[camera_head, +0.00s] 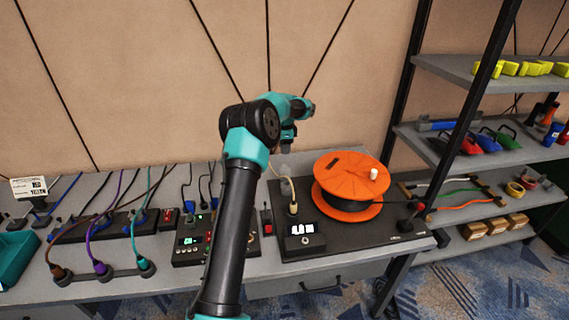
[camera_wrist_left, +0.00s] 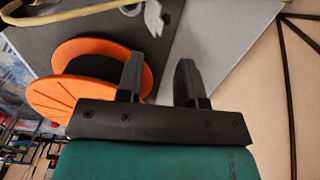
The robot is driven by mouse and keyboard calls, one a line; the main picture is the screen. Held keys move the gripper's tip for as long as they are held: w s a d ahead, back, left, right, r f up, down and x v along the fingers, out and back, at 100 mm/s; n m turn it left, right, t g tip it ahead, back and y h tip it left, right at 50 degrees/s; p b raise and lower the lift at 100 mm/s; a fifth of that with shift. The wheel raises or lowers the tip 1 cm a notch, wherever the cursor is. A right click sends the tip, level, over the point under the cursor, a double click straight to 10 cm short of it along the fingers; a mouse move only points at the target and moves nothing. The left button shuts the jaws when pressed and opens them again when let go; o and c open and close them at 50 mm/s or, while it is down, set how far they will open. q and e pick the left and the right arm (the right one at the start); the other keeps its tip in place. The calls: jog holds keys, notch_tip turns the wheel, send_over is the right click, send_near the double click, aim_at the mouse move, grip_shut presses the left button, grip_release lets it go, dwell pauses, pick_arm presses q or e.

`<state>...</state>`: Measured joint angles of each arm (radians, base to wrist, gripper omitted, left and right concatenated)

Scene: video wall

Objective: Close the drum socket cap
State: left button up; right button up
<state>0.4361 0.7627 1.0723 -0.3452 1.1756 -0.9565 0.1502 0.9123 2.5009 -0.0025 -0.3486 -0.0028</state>
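The orange cable drum (camera_head: 350,178) lies on a dark board on the bench; it also shows at the left of the left wrist view (camera_wrist_left: 58,98). A cream plug (camera_head: 293,208) with a pale cable stands on the board left of the drum. A small grey curved part (camera_wrist_left: 153,15), perhaps the socket cap, shows beyond my fingers in the left wrist view. My left gripper (camera_head: 288,138) hangs over the back of the board, behind and left of the drum. Its fingers (camera_wrist_left: 160,68) are apart with nothing between them. The arm hides part of the bench. My right gripper is not in view.
A control panel (camera_head: 190,242) and plugs with coloured cables (camera_head: 100,268) stand left of my arm. A shelf rack (camera_head: 460,150) rises at the right. The wall is close behind the bench.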

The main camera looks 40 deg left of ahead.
aim_at(284, 170)
pick_arm(q)
notch_tip(284, 170, down, 8)
dwell(0.4)
jog(key=shift+c, duration=0.4)
grip_shut()
